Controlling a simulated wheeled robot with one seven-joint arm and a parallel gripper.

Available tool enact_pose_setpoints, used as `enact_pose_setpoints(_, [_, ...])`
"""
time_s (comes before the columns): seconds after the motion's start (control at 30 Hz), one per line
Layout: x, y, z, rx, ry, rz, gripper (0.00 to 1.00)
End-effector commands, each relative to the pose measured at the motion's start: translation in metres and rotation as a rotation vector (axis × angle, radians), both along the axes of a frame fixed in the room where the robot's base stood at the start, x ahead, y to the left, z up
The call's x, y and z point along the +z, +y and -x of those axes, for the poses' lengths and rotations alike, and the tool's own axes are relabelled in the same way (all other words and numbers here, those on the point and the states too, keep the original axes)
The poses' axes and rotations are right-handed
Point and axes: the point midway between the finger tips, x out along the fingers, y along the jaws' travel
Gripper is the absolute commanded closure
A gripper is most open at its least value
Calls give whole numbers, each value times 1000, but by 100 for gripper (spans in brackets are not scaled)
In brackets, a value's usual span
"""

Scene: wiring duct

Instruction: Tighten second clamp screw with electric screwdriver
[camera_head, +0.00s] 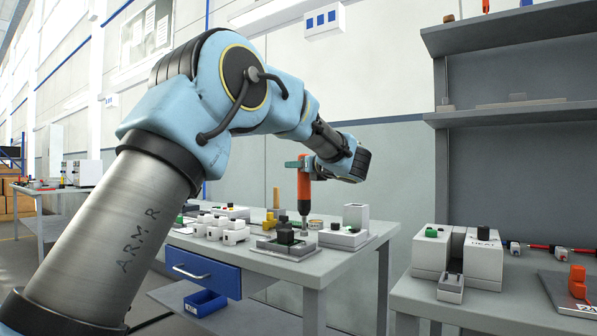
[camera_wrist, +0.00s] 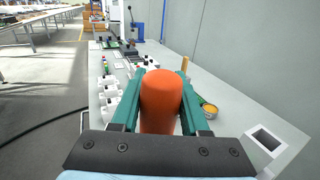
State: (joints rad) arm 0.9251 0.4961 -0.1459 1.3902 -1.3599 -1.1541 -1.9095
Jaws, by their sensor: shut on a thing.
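My gripper (camera_head: 303,165) is shut on an orange electric screwdriver (camera_head: 303,188) and holds it upright, with its dark lower end pointing down over the workbench. In the wrist view, the teal fingers of my gripper (camera_wrist: 160,88) press on both sides of the orange body of the screwdriver (camera_wrist: 160,105). Just left of and below the tool's tip in the head view, a black block (camera_head: 286,236) stands on a grey plate (camera_head: 268,246). The clamp screws are too small to tell, and I cannot tell whether the tip touches anything.
Several white boxes (camera_head: 232,232) stand left of the plate on the workbench (camera_head: 330,258). A grey-white device (camera_head: 355,216) stands to its right. A shelf unit (camera_head: 510,118) and second bench stand right.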

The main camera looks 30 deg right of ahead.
Motion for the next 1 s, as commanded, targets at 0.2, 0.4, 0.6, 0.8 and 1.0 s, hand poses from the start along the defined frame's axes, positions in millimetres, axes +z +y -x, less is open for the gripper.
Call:
enact_pose_setpoints(0.2, [20, 1, 0, 1, -2, 2, 100])
enact_pose_setpoints(0.4, [34, 1, 0, 1, -2, 3, 100])
enact_pose_setpoints(0.6, [39, 1, 0, 1, -2, 2, 100])
enact_pose_setpoints(0.8, [39, 1, 0, 1, -2, 2, 100])
enact_pose_setpoints(1.0, [39, 1, 0, 1, -2, 2, 100])
